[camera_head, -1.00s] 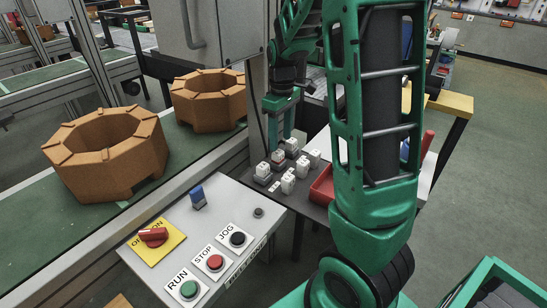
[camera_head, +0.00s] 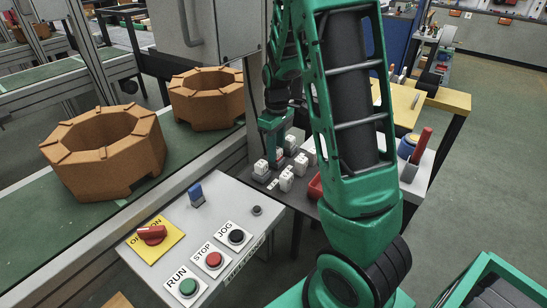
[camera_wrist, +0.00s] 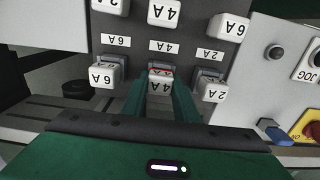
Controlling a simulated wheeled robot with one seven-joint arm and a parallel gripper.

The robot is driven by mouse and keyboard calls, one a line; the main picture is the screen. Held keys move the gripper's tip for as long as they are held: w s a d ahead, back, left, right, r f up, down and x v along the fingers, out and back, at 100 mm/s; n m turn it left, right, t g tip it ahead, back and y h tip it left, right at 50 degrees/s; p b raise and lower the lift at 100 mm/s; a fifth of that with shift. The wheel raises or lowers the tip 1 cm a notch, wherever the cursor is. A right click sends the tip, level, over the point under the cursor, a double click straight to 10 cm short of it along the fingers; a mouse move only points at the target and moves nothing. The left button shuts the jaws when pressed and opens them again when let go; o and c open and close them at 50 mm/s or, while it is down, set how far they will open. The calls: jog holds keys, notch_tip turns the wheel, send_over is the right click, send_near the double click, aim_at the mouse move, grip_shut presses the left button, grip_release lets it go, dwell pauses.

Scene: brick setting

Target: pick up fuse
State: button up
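Several white fuses stand in rows on a dark grey panel. In the wrist view the near row shows a 6A fuse (camera_wrist: 104,76), a 4A fuse (camera_wrist: 160,84) in the middle and a 2A fuse (camera_wrist: 212,90). My gripper (camera_wrist: 160,93) has its two green fingers apart, one on each side of the middle 4A fuse. I cannot tell whether the fingers touch it. A bit of red shows at the top of this fuse. In the head view my gripper (camera_head: 274,143) is low over the fuse group, and its fingertips are partly hidden among the fuses.
A grey control box (camera_head: 222,204) with buttons and a red switch stands in front of the panel. A red bin (camera_head: 315,187) is right of the fuses, partly behind my arm. A conveyor (camera_head: 90,225) with brown octagonal rings runs at left.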

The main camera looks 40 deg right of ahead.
jog(key=c, duration=0.5)
jog(key=shift+o, duration=0.2)
jog(key=shift+r, duration=0.55)
jog(key=r, duration=0.3)
jog(key=shift+s+a+r, duration=0.1)
jog(key=shift+a+r, duration=0.1)
jog(key=shift+a, duration=0.05)
jog(key=s+a+r, duration=0.5)
jog(key=a+r, duration=0.1)
jog(key=a, duration=0.3)
jog(key=shift+s+a+r, duration=0.15)
jog(key=shift+a+r, duration=0.1)
jog(key=shift+a, duration=0.15)
